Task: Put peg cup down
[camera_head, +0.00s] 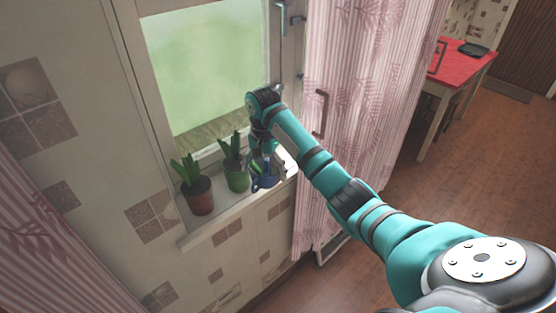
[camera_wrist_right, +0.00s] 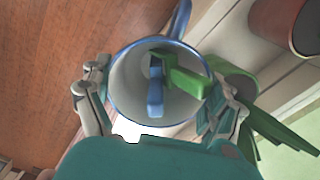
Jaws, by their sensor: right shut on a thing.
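The peg cup (camera_wrist_right: 126,88) is white inside with a blue rim and a blue handle. A blue peg (camera_wrist_right: 155,98) and a green peg (camera_wrist_right: 184,78) show inside it. My right gripper (camera_head: 266,162) is shut on the cup, with one finger on each side of it in the wrist view. My left gripper is not in view.
A green pot (camera_head: 237,180) with a plant stands on the sill close to the cup's left. A brown pot (camera_head: 200,197) with a plant stands farther left. A striped curtain (camera_head: 350,90) hangs to the right. A red table (camera_head: 465,62) is at the back right.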

